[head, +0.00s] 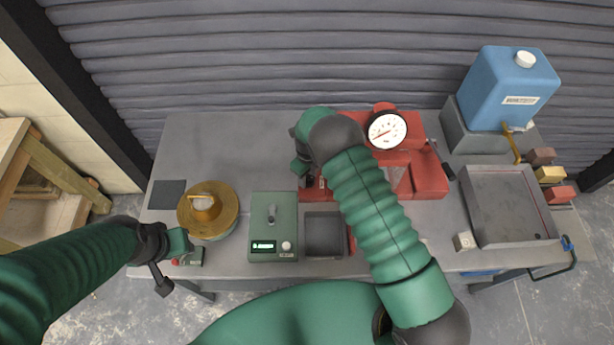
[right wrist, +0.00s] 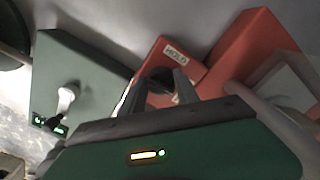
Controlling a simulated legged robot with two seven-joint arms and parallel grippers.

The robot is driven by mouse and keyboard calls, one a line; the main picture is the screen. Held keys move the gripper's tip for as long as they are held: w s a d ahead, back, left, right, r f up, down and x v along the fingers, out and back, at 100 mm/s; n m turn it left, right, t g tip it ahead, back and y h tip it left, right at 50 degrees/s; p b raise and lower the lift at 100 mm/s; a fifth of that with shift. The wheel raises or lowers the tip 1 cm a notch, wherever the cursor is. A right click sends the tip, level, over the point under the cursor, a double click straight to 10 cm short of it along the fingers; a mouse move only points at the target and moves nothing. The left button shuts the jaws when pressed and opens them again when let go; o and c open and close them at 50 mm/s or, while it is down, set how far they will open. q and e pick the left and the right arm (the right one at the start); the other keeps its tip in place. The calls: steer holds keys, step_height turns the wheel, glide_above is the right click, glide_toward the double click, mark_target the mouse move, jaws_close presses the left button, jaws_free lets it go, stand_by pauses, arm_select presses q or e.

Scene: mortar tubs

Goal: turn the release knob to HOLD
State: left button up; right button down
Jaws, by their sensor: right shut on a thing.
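The red machine (head: 430,177) with a round white gauge (head: 387,131) stands right of centre on the bench. In the right wrist view its red housing (right wrist: 200,72) carries a white HOLD label (right wrist: 175,54). The dark release knob (right wrist: 158,76) sits just below that label. My right gripper (right wrist: 158,92) is shut on the knob, one finger on each side. Which way the knob points I cannot tell. In the head view my right gripper (head: 304,178) is at the machine's left end, partly hidden by my arm. My left gripper (head: 162,282) is at the bench's front left edge, its jaws unclear.
A brass-coloured round lid (head: 207,210) is farther left. A blue tank (head: 508,88) and a grey pan (head: 508,205) stand right.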

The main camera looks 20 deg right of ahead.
steer(key=shift+s+f, duration=0.15)
steer(key=shift+f, duration=0.05)
steer(key=n+b, duration=0.2)
steer(key=shift+d+f+n, duration=0.15)
steer(key=shift+n, duration=0.25)
steer(key=n+b, duration=0.3)
steer(key=n, duration=0.1)
steer(key=shift+n, duration=0.3)
steer(key=n+b, duration=0.2)
steer(key=n, duration=0.3)
steer(key=shift+s, duration=0.1)
steer(key=n, duration=0.1)
steer(key=n+b, duration=0.1)
steer(key=n, duration=0.3)
steer(key=shift+r+b, duration=0.3)
steer(key=shift+n, duration=0.3)
